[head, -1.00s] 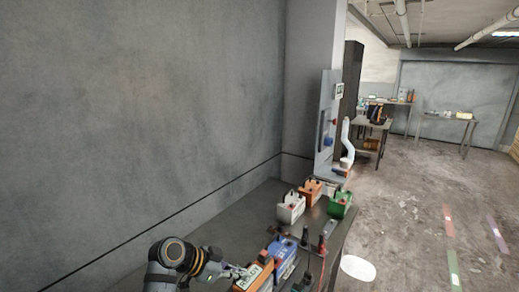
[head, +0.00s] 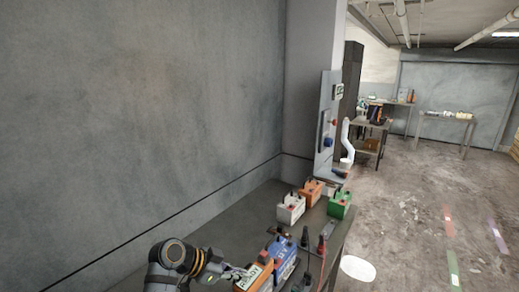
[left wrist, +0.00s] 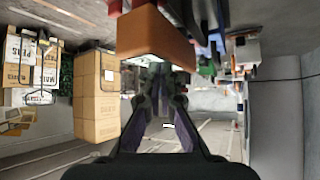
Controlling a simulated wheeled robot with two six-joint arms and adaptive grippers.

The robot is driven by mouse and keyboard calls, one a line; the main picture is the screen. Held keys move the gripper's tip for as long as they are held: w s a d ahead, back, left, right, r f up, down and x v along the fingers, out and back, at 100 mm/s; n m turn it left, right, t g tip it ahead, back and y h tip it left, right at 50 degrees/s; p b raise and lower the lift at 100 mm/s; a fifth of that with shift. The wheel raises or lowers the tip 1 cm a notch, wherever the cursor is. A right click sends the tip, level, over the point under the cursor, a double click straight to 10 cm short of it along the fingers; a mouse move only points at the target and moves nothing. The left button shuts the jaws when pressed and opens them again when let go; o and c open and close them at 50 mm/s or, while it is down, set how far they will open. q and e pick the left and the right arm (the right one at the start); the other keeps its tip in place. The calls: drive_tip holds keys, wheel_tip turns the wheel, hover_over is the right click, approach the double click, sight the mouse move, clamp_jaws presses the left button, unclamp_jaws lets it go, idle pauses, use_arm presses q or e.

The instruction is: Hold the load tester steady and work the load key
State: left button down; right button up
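An orange box with a pale lettered face (head: 253,276), which looks like the load tester, stands on the dark bench at the bottom of the head view. My left gripper (head: 234,272) is at its left side, its tips close to or touching it. In the left wrist view an orange block (left wrist: 155,38) lies just beyond the fingertips (left wrist: 165,80) and partly covers them; whether they are shut on it is unclear. The load key cannot be made out. My right gripper is not in view.
A blue battery-like box (head: 286,258) stands close right of the orange box. Dark upright handles with red parts (head: 321,246) stand near the bench (head: 240,218) edge. White (head: 290,209), orange (head: 312,192) and green (head: 340,205) boxes stand farther back. The wall bounds the left.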

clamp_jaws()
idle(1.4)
